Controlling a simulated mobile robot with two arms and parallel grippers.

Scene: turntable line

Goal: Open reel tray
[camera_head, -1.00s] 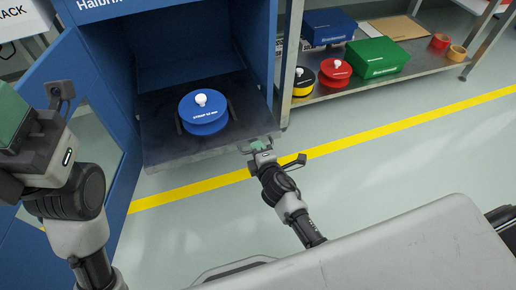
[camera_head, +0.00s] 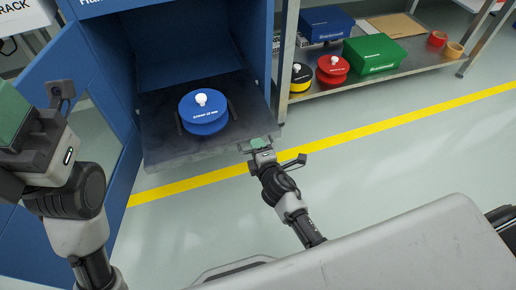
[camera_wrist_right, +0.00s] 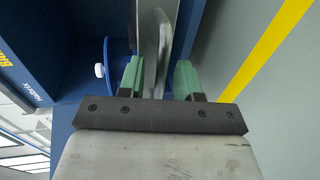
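The reel tray (camera_head: 160,148) is a dark flat plate extending out of the blue cabinet, with a blue reel (camera_head: 203,124) with a white knob lying on it. My right gripper (camera_head: 259,144) is at the tray's front right edge. In the right wrist view its two green fingers (camera_wrist_right: 160,80) straddle the tray's metal front part (camera_wrist_right: 150,35), seen nearly edge-on; the exact contact is hard to see. My left gripper (camera_head: 12,115) is at the left picture edge, partly cut off, with a green pad showing and apart from the tray.
The cabinet's blue door (camera_head: 65,120) stands open on the left, behind my left arm. A metal shelf (camera_head: 405,75) on the right holds a blue box, a green box (camera_head: 375,54), red and yellow reels and tape rolls. The floor by the yellow line (camera_head: 400,122) is clear.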

